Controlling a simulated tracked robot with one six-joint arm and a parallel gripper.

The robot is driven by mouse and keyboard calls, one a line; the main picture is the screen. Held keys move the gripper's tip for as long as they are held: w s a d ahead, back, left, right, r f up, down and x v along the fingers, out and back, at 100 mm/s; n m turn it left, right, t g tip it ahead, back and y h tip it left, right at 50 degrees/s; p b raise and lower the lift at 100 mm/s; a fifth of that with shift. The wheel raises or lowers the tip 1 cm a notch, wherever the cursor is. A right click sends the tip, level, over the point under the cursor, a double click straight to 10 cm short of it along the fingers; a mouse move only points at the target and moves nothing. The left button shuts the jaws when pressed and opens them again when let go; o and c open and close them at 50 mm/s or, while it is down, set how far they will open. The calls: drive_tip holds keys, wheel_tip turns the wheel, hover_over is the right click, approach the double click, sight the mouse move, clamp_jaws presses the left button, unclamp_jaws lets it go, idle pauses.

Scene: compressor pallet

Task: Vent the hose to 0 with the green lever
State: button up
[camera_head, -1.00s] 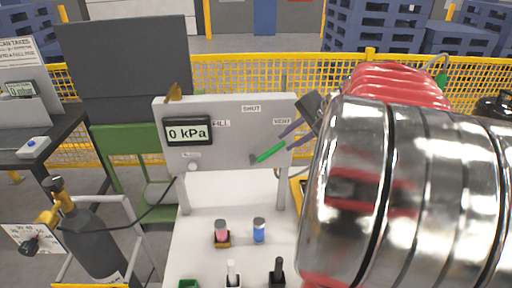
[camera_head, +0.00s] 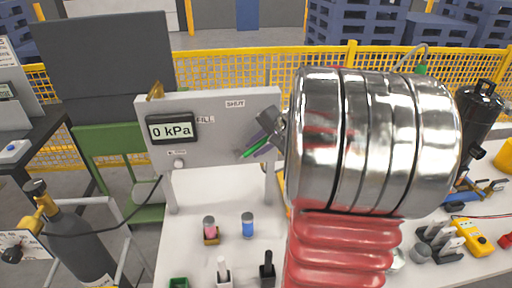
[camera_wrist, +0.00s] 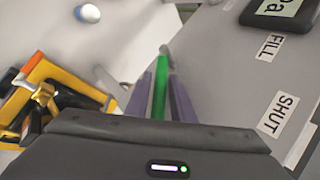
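The green lever (camera_head: 256,149) is on the front of the grey panel (camera_head: 215,152), slanting up and right from its pivot. The display (camera_head: 171,130) reads 0 kPa. FILL (camera_head: 205,119) and SHUT (camera_head: 235,104) labels show; the VENT label is hidden behind my gripper. In the wrist view the green lever (camera_wrist: 160,85) runs between the two purple fingers of my gripper (camera_wrist: 160,80). Narrow gaps seem to show on both sides, so the fingers look open around it, apart from it.
A pink-and-grey piece (camera_head: 210,231) and a blue cylinder (camera_head: 248,226) stand on the white bench below the panel. A gas cylinder (camera_head: 75,235) stands at left. A yellow multimeter (camera_head: 470,237) lies at right. My arm hides much of the bench's middle.

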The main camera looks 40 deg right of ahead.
clamp_jaws()
